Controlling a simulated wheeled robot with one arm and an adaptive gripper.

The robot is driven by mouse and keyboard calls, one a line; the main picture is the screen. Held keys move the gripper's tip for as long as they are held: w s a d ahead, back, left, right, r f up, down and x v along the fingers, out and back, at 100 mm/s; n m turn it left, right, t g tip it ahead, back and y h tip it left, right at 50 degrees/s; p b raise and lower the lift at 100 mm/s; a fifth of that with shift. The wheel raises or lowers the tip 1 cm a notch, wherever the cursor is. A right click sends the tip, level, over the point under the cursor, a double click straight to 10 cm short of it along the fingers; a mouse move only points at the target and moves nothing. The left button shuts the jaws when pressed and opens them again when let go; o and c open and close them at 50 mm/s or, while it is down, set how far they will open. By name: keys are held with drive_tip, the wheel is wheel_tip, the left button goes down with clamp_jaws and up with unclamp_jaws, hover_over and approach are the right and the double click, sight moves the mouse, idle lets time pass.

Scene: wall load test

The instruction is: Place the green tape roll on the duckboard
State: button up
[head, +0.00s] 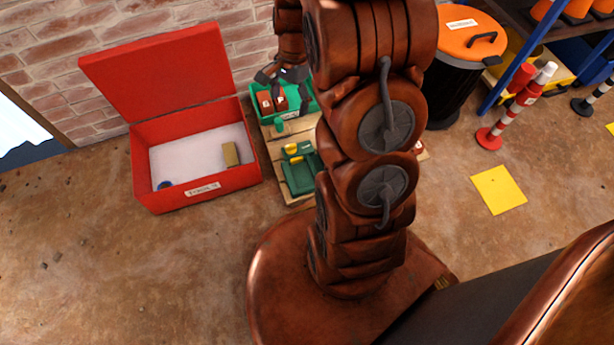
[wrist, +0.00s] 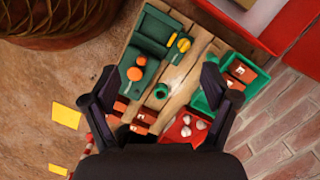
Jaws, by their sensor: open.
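In the head view my gripper (head: 281,76) is above the far end of the duckboard (head: 274,152).
An open red chest (head: 147,133) stands left. A black drum (head: 449,95) stands right.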

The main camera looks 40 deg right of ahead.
drive_tip(key=s+a+r+n+g, duration=0.2)
drive_tip(key=s+a+r+n, duration=0.65)
drive_tip(key=s+a, duration=0.3)
drive_tip(key=s+a+r+n+h, duration=0.1)
drive_tip(key=s+r+n, duration=0.1)
drive_tip(key=s, duration=0.5)
drive_tip(key=s+a+r+n+g, duration=0.1)
drive_tip(key=s+a+r+n, duration=0.1)
drive_tip(key=s+n, duration=0.3)
drive_tip(key=shift+s+h, duration=0.4)
drive_tip(key=shift+s, duration=0.55)
drive_tip(key=shift+r, duration=0.2)
wheel_tip(320, 180, up, 38)
drive_tip(key=w+t+p, duration=0.1)
drive_tip(key=t+p, duration=0.1)
drive_tip(key=p, duration=3.4)
drive_tip(key=shift+w+r+p, duration=0.15)
drive_tip(key=shift+w+p, duration=0.1)
drive_tip(key=shift+p, duration=0.15)
drive_tip(key=shift+d, duration=0.1)
drive_tip(key=shift+c, duration=0.4)
